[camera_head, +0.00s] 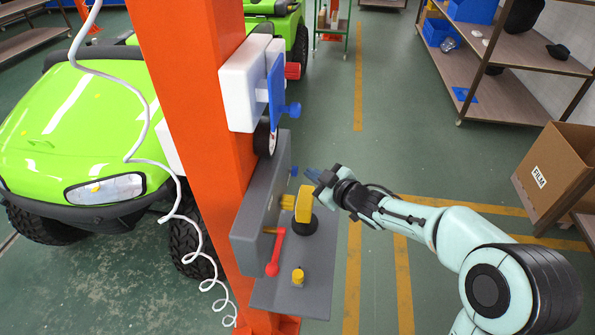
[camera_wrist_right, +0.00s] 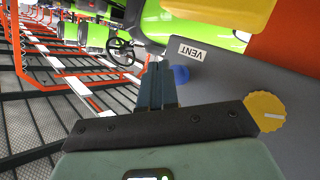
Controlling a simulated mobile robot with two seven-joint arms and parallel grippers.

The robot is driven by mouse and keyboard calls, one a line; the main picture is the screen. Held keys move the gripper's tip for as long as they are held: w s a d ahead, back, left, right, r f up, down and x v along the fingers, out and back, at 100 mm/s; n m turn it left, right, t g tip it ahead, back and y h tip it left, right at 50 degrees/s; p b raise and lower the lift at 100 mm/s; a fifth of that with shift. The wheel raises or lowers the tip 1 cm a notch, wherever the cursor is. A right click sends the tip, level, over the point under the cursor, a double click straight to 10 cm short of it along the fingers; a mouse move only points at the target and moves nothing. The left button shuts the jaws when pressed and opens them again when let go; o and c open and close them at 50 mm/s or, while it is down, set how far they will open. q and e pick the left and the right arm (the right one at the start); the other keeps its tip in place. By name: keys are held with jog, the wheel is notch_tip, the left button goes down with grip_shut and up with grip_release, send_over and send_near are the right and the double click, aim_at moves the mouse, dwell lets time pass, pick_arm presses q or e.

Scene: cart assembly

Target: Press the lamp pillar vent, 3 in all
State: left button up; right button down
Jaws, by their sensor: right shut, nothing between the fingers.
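The grey panel (camera_head: 257,215) is fixed to the side of the orange pillar (camera_head: 188,110). My right gripper (camera_head: 312,175) is shut and empty in front of the panel, close to the blue button. In the wrist view its fingertips (camera_wrist_right: 158,68) are just left of the button, and I cannot tell whether they touch it. My left gripper is not in view.
The panel also carries a yellow block (camera_head: 303,204), a red lever (camera_head: 275,252) and a yellow knob (camera_head: 298,276) on a grey shelf. A white box with a blue part (camera_head: 276,92) is above. A green cart (camera_head: 70,130) stands left; a cardboard box (camera_head: 555,170) is right.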

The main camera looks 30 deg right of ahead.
jog(key=shift+w+a, duration=0.1)
jog(key=shift+w+a, duration=0.15)
jog(key=shift+a, duration=0.05)
jog(key=shift+w+a+b, duration=0.35)
jog(key=shift+a+b, duration=0.1)
dwell(0.8)
jog(key=shift+s+d, duration=0.1)
jog(key=shift+d, duration=0.05)
jog(key=shift+s+d+r+p, duration=0.1)
jog(key=shift+s+d+p, duration=0.25)
jog(key=shift+p, duration=0.15)
jog(key=shift+s+d, duration=0.15)
jog(key=shift+d, duration=0.1)
jog(key=shift+s+d+p, duration=1.35)
jog(key=shift+s+d, duration=0.3)
jog(key=shift+d, duration=0.3)
